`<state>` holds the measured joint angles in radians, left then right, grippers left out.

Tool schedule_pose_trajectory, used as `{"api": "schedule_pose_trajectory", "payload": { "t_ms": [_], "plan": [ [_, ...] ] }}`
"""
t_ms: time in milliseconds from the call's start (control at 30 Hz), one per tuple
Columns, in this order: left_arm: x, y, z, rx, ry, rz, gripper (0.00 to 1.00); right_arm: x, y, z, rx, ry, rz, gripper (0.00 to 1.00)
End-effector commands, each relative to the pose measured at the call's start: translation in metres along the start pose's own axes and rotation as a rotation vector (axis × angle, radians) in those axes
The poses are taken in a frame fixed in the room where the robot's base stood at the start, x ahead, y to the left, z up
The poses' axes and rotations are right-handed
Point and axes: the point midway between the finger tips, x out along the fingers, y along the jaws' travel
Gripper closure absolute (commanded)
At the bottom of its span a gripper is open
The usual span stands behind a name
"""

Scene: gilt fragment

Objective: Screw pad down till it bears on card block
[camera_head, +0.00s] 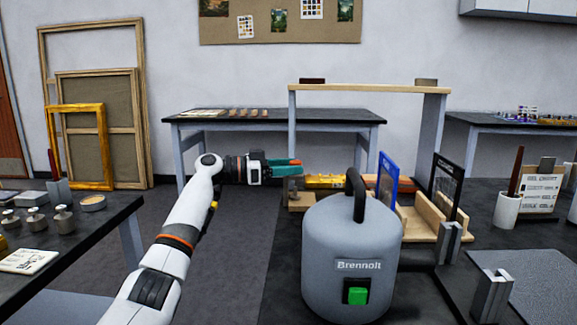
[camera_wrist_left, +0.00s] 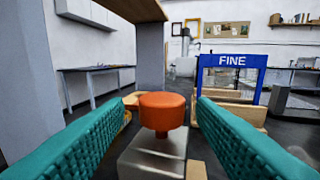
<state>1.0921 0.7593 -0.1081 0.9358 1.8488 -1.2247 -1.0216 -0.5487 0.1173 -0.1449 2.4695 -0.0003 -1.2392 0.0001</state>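An orange round knob (camera_wrist_left: 162,108) stands on a grey metal block (camera_wrist_left: 152,158) in the left wrist view. My left gripper (camera_head: 292,167) has teal fingers, spread wide on both sides of the knob, with gaps between them and it. In the head view the gripper reaches in at the bench behind the grey canister. A yellow-gold piece (camera_head: 325,182) lies just right of the fingertips. I cannot make out the pad or the card block; the canister and my gripper cover part of that spot. My right gripper is not in view.
A grey canister (camera_head: 330,235) with a green button stands in front. A blue frame (camera_head: 389,180), marked FINE in the left wrist view (camera_wrist_left: 232,61), and a black frame (camera_head: 447,184) stand in wooden holders. A wooden shelf (camera_head: 370,89) spans above.

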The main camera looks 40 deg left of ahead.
Motion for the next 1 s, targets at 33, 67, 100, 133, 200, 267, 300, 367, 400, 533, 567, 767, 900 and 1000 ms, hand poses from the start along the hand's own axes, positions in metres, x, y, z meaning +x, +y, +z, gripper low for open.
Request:
{"api": "schedule_pose_trajectory", "payload": {
  "t_ms": [33,67,100,133,200,267,300,367,400,533,567,767,900,1000],
  "plan": [
    [0.0,0.0,0.001,0.001,-0.002,0.0,0.49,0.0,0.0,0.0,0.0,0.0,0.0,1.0],
    [0.0,0.0,0.002,0.002,-0.003,0.0,0.49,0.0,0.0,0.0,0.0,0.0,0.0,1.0],
    [0.0,0.0,0.002,0.002,-0.004,0.0,0.49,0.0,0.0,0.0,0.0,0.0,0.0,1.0],
    [0.0,0.0,0.002,0.002,-0.004,0.0,0.49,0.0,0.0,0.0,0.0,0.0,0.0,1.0],
    [0.0,0.0,0.003,0.003,-0.005,0.001,0.49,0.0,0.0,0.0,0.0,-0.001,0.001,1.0],
    [-0.001,0.0,0.003,0.003,-0.006,0.001,0.49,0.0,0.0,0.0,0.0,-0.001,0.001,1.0],
    [-0.003,0.0,0.003,0.003,-0.006,0.001,0.49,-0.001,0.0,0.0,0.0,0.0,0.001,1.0],
    [-0.008,0.0,0.003,0.003,-0.006,0.002,0.49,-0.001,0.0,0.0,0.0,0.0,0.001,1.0],
    [-0.013,0.0,0.003,0.003,-0.006,0.003,0.49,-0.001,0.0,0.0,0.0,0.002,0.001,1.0],
    [-0.038,0.001,0.003,0.003,-0.005,0.005,0.49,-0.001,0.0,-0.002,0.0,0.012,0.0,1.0],
    [-0.044,0.001,0.002,0.002,-0.004,0.005,0.49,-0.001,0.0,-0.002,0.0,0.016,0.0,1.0],
    [-0.087,0.0,0.001,0.001,-0.003,0.004,0.49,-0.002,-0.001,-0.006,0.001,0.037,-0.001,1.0],
    [-0.109,0.0,0.001,0.001,-0.003,0.004,0.49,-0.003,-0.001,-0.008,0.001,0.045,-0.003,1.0],
    [-0.117,0.0,0.002,0.002,-0.003,0.003,0.49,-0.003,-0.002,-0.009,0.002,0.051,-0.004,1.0]
  ]
}}
